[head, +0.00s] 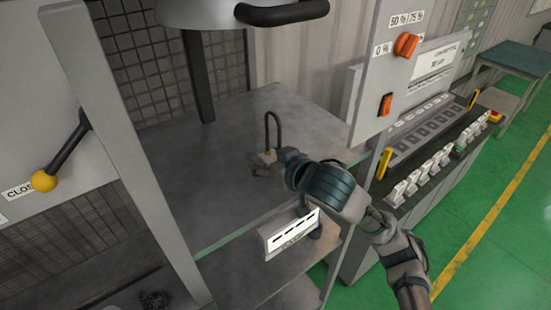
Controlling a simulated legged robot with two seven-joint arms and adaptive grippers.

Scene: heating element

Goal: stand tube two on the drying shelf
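A dark, thin, U-shaped tube (272,128) stands upright with its loop at the top, over the grey shelf surface (210,195). A small light block shows at its foot. No number is readable on it, so I cannot tell if it is tube two. My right gripper (262,167) reaches in from the right, low over the shelf and right at the tube's foot. Its fingers are small and dark, and I cannot tell whether they grip the tube or if its foot touches the shelf. My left gripper is out of view.
A plate with black dashes (291,236) is at the shelf's front edge, above a lower shelf (262,275). A grey post (125,150) and yellow-knobbed lever (44,181) stand left. A dark handle (282,13) hangs above. A switch panel (425,130) is right. The shelf's left part is clear.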

